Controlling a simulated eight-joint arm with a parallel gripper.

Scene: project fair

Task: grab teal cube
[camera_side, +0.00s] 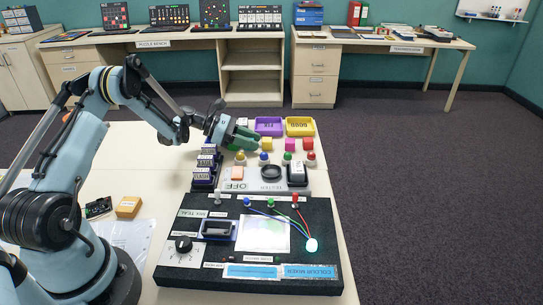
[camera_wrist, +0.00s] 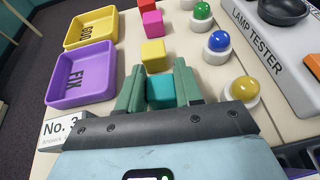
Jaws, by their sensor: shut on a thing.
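The teal cube (camera_wrist: 160,91) sits between the two green fingers of my gripper (camera_wrist: 159,88) in the wrist view, with a finger against each side. My gripper is shut on it. In the side view my gripper (camera_side: 245,138) is low over the far part of the table, left of the yellow cube (camera_side: 266,144). The teal cube cannot be made out there behind the fingers. In the wrist view the yellow cube (camera_wrist: 153,55) stands just beyond the fingertips, apart from them.
A purple FIX tray (camera_wrist: 80,89) and a yellow GOOD tray (camera_wrist: 92,28) lie left of the fingers. A pink cube (camera_wrist: 152,24) stands beyond the yellow one. Blue (camera_wrist: 218,42) and yellow (camera_wrist: 244,88) domes and the lamp tester (camera_wrist: 257,45) are on the right.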

